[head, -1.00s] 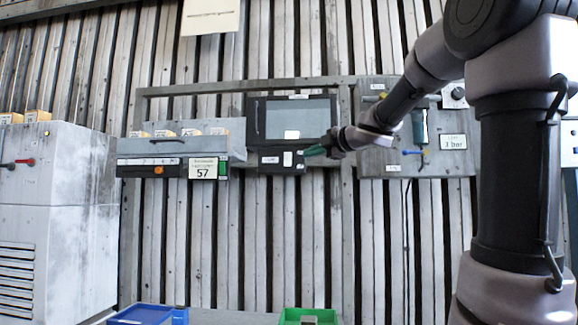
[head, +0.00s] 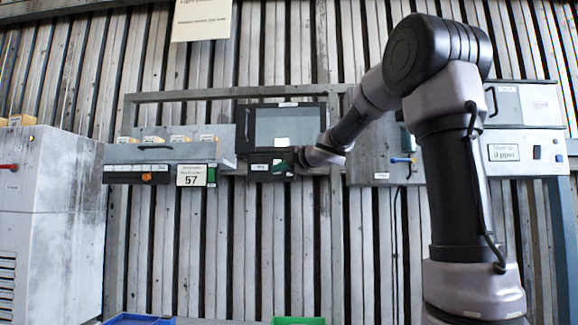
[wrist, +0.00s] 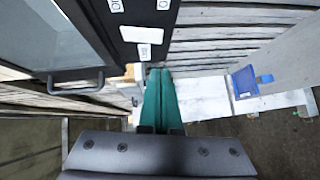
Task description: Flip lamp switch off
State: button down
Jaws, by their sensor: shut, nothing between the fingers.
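A dark box with pale labels (head: 258,168) hangs below the grey screen cabinet (head: 285,127) in the head view. The wrist view shows a black panel face with white labels (wrist: 150,35) at the top. I cannot tell which part is the lamp switch; no lettering is clear enough. My gripper has green fingers, pressed together and empty (wrist: 160,72). Their tips lie just below the panel's lower edge in the wrist view. In the head view my gripper (head: 280,169) overlaps the right end of the dark box. Contact cannot be told.
A grey board (head: 382,150) with tools is to the right, partly behind my arm. A grey cabinet (head: 45,220) stands far left. Blue (head: 140,320) and green (head: 297,321) bins are below.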

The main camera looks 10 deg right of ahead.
jog(key=w, duration=0.1)
jog(key=w+d, duration=0.1)
jog(key=w, duration=0.1)
jog(key=shift+w+d+f, duration=0.15)
jog(key=shift+w+f, duration=0.05)
jog(key=shift+f, duration=0.1)
jog(key=shift+w+d+f, duration=0.15)
jog(key=shift+w+f, duration=0.15)
jog(key=shift+w, duration=0.2)
